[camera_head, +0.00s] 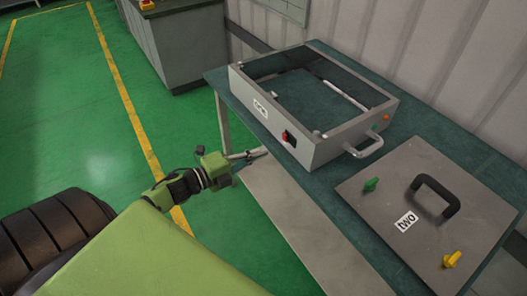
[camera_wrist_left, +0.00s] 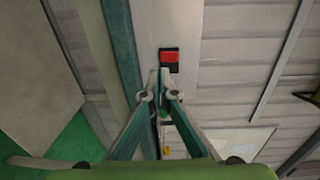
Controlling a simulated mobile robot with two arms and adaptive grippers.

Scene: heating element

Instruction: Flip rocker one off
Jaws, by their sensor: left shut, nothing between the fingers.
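The red rocker (camera_head: 287,138) sits in a black surround on the front wall of the grey open-topped box (camera_head: 335,146), which stands on the table. A white label (camera_head: 260,107), apparently reading "one", is on the same wall, left of the rocker. My left gripper (camera_head: 263,151) is shut and empty, in front of that wall and a little left of the rocker. In the left wrist view the red rocker (camera_wrist_left: 170,58) shows just beyond the fingertips of my left gripper (camera_wrist_left: 159,73). A small gap seems to separate them. My right gripper is out of view.
A grey panel labelled "two" (camera_head: 407,220) lies on the table (camera_head: 327,190), with a black handle (camera_head: 436,193), a green knob (camera_head: 371,184) and a yellow knob (camera_head: 452,259). The box has a side handle (camera_head: 366,147). A grey cabinet (camera_head: 180,45) stands at the back.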

